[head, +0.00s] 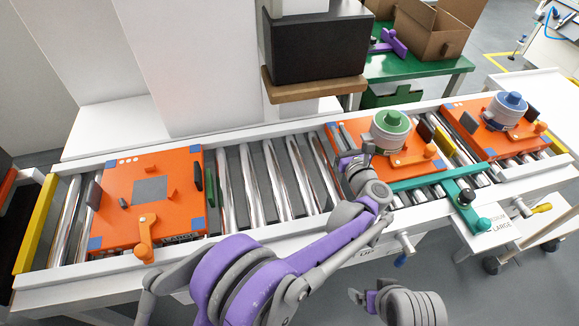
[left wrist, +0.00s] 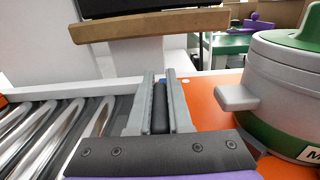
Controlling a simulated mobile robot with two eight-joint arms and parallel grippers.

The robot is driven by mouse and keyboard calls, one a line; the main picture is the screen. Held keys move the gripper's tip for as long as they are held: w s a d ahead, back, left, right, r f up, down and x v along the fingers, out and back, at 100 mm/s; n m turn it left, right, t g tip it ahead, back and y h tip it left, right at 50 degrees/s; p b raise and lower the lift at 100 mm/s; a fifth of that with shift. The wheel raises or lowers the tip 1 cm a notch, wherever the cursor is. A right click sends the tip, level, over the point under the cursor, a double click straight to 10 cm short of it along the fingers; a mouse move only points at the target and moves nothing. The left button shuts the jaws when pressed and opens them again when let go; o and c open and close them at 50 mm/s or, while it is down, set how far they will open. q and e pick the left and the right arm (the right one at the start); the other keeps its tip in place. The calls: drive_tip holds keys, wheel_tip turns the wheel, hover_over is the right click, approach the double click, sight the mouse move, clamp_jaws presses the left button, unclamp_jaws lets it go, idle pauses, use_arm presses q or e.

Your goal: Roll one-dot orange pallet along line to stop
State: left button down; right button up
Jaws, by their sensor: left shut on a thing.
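The canister also shows at the right of the left wrist view (left wrist: 290,95). One white dot shows on this pallet's orange top (left wrist: 205,100) in the left wrist view. My left gripper (head: 348,160) is at the pallet's left end, shut on a dark upright grip (left wrist: 160,108) between its fingers. My arm hides part of the pallet. A teal stop bar (head: 425,180) crosses near the pallet's front right. My right gripper (head: 365,298) is low at the front; its jaws are unclear.
Another orange pallet (head: 120,190) with several white dots sits at the left end of the line. A third (head: 480,130), with a blue-capped canister (head: 508,108), is at the right. Bare rollers (head: 270,180) lie between the left and middle pallets. A dark box (head: 315,48) stands behind.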

sight(367, 134)
use_arm(q)
drive_tip(key=shift+w+d, duration=0.3)
drive_tip(key=shift+d, duration=1)
drive_tip(key=shift+w+d, duration=0.3)
drive_tip(key=shift+d, duration=0.95)
drive_tip(key=shift+w+d, duration=0.3)
drive_tip(key=shift+d, duration=1)
drive_tip(key=c, duration=0.8)
unclamp_jaws()
drive_tip(key=shift+o, duration=0.2)
drive_tip(key=shift+a+f, duration=0.15)
